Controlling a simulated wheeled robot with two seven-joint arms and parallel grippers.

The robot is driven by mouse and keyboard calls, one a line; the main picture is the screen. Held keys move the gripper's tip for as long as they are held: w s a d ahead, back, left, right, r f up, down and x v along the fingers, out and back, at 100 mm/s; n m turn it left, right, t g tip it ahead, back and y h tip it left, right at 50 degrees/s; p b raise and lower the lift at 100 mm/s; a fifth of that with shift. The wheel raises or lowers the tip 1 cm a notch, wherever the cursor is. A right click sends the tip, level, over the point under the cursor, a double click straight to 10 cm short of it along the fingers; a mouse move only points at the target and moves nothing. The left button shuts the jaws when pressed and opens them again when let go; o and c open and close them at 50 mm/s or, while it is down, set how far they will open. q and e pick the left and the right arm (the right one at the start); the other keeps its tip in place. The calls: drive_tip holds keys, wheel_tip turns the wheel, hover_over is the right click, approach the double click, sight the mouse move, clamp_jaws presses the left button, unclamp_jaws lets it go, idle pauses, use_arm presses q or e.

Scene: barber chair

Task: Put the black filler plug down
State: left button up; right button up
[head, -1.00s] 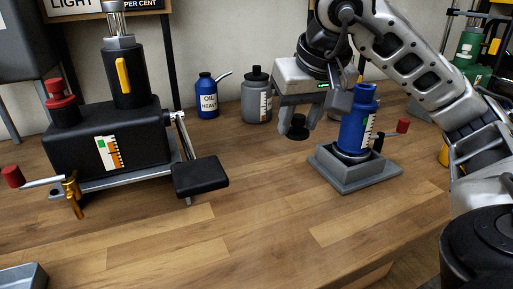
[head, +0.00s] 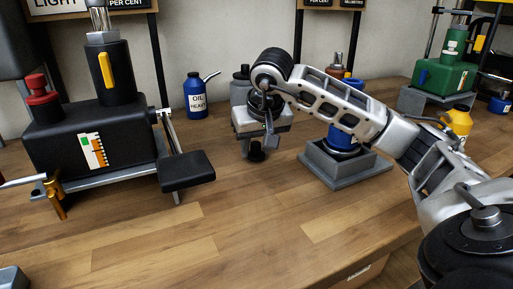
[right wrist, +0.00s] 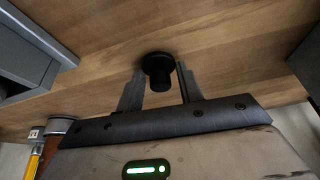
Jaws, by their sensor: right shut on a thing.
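The black filler plug (head: 256,150) is at the tips of my right gripper (head: 257,143), over the wooden bench, left of the blue cylinder in the head view. In the right wrist view, the plug (right wrist: 157,70) is a round black knob between the two grey fingers of my right gripper (right wrist: 159,80), which is shut on it. The wood lies behind the plug; I cannot tell whether they touch. My left gripper is not in view.
The blue cylinder (head: 342,141) stands in a grey tray (head: 345,178), partly behind my right arm. A black jack (head: 90,140) with a flat black pad (head: 187,170) is at left. A blue oil can (head: 195,98) stands behind.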

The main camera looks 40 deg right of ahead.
drive_tip(key=shift+f, duration=0.25)
drive_tip(key=o, duration=1)
drive_tip(key=shift+c, duration=0.2)
drive_tip(key=shift+r, duration=0.3)
drive_tip(key=p+v, duration=0.2)
drive_tip(key=v, duration=0.9)
drive_tip(key=shift+s+r, duration=0.25)
drive_tip(key=shift+r, duration=0.05)
